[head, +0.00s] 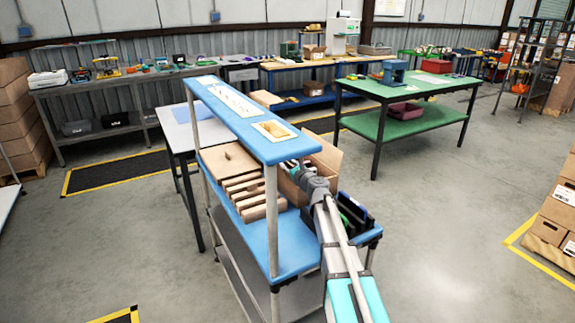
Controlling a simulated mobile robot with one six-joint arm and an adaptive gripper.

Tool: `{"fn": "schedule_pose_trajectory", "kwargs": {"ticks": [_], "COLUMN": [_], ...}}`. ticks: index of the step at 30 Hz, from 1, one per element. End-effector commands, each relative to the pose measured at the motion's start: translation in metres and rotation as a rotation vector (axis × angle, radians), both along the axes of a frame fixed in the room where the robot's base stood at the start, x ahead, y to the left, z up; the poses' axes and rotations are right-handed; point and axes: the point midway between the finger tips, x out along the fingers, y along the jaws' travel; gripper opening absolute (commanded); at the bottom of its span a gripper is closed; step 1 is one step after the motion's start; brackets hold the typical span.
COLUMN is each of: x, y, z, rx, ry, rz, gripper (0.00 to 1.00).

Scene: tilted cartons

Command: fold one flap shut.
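An open brown carton (289,190) stands on the blue workstation's lower deck, partly hidden by the upper shelf and my arm. One of its flaps (326,158) stands up on the right side, beyond my wrist. My arm reaches in from the lower right, and its wrist is over the carton's opening. My gripper (294,166) is small, dark and mostly hidden behind the shelf edge and my wrist. I cannot tell whether its fingers are open or touch a flap. The other flaps and the carton's inside are largely hidden.
The upper blue shelf (240,118) and its grey post (271,220) stand close to my arm. A light-brown box (228,160) and several wooden slats (262,210) lie left of the carton. A dark bin (369,232) is right of my arm. A green table (405,89) stands behind.

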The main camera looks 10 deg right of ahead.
Motion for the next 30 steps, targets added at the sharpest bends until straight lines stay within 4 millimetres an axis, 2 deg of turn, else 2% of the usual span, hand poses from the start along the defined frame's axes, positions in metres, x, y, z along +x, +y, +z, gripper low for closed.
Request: {"fn": "schedule_pose_trajectory", "kwargs": {"ticks": [3, 13, 14, 20, 30], "x": [0.0056, 0.0062, 0.0062, 0.0061, 0.0061], "y": [0.0019, 0.0023, 0.0023, 0.0023, 0.0023], "z": [0.0, 0.0, 0.0, 0.0, 0.0], "rx": [0.0, 0.0, 0.0, 0.0, 0.0], "ry": [0.0, 0.0, 0.0, 0.0, 0.0], "rz": [0.0, 0.0, 0.0, 0.0, 0.001], "gripper": [0.4, 0.4, 0.36, 0.0, 0.0]}}
